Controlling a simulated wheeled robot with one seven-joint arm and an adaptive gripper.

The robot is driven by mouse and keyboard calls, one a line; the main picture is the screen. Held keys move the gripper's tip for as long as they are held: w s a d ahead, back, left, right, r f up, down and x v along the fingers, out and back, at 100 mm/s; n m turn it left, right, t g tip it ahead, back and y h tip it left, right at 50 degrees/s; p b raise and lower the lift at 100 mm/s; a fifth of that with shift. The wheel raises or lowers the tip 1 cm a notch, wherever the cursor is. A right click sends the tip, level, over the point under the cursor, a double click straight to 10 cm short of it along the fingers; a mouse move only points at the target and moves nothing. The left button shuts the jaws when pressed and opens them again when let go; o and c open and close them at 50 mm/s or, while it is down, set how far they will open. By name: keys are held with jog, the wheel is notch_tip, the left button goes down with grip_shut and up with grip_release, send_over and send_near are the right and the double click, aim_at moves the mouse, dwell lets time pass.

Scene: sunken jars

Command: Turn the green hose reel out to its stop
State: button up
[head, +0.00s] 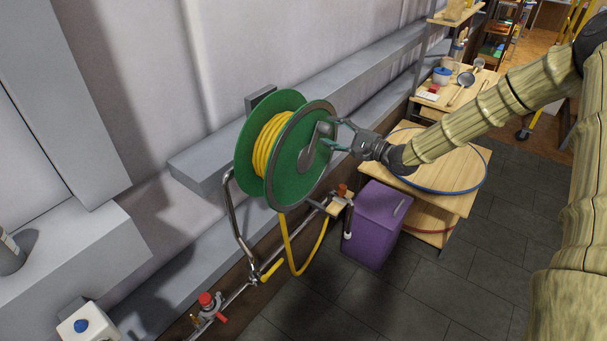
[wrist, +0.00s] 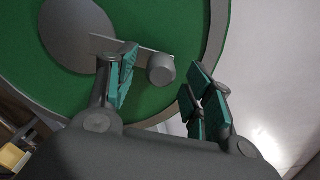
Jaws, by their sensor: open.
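The green hose reel (head: 286,178) with yellow hose (head: 268,143) wound on it is mounted at the wall in the head view. A grey crank arm with a knob shows on its outer face. In the wrist view the green disc (wrist: 165,95) fills much of the picture, and the grey knob (wrist: 161,69) sits between the fingers' lines. My gripper (head: 335,136) is at the reel's right side, by the crank. In the wrist view my gripper (wrist: 160,95) is open, its teal-padded fingers on either side of the knob, with a gap to the right finger.
A purple bin (head: 376,225) stands below my gripper. A wooden table (head: 455,199) with a blue hoop (head: 468,188) is behind it. Pipes with a red valve (head: 207,300) run low along the wall. Dark floor lies clear at the front right.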

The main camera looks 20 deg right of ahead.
jog(key=shift+w+a, duration=0.15)
jog(key=shift+w+a+r, duration=0.1)
jog(key=shift+w+a, duration=0.4)
jog(key=shift+w, duration=0.05)
jog(key=c, duration=1)
jog(key=shift+b, duration=0.4)
